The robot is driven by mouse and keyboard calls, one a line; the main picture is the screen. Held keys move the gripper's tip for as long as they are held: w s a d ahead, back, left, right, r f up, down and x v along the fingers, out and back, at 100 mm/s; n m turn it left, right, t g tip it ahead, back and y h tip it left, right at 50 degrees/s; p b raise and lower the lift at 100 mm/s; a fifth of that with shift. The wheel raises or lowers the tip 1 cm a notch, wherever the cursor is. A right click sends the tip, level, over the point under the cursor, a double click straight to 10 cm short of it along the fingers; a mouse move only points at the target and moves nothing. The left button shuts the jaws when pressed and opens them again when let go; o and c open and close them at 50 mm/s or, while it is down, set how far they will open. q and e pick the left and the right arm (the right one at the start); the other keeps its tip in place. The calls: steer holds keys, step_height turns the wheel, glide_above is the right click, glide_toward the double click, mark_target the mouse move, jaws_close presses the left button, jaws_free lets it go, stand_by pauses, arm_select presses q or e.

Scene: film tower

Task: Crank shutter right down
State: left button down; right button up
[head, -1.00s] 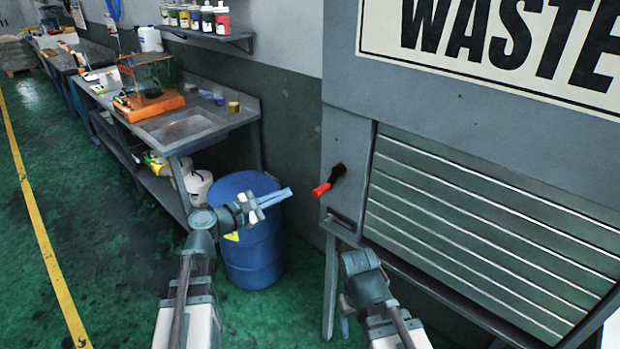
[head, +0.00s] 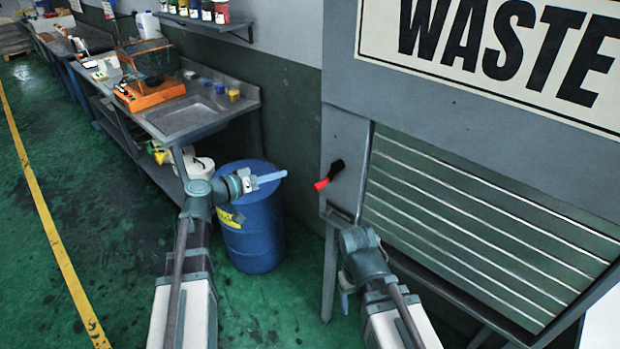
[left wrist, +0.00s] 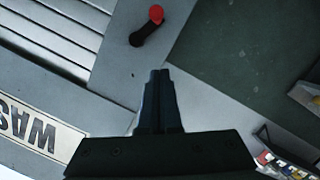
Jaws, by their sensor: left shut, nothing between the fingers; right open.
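The green slatted shutter (head: 480,235) fills the opening of the grey waste cabinet and appears down across what shows of it. The crank (head: 329,175), a black arm with a red knob, sits on the cabinet's side panel left of the shutter. It also shows at the top of the left wrist view (left wrist: 147,26). My left gripper (head: 270,178) is shut and empty, left of the crank and apart from it, in front of the blue drum. Its closed fingers show in the left wrist view (left wrist: 160,88). My right gripper (head: 345,300) hangs low below the crank; its fingers are barely visible.
A blue drum (head: 250,235) stands behind my left gripper. A grey workbench (head: 185,118) with an orange device (head: 150,90) runs along the wall at left. A shelf of jars (head: 208,20) is above. Green floor (head: 110,220) is free at left.

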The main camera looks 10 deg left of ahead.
arm_select(q)
steer(key=b, duration=0.5)
glide_toward(329, 175)
steer(key=shift+w+d+f, duration=0.2)
steer(key=shift+w+d, duration=0.05)
steer(key=shift+w, duration=0.3)
steer(key=shift+w+d+f, duration=0.25)
steer(key=shift+w, duration=0.3)
steer(key=shift+w+d+f, duration=0.2)
steer(key=shift+w+d, duration=0.05)
steer(key=shift+w, duration=0.25)
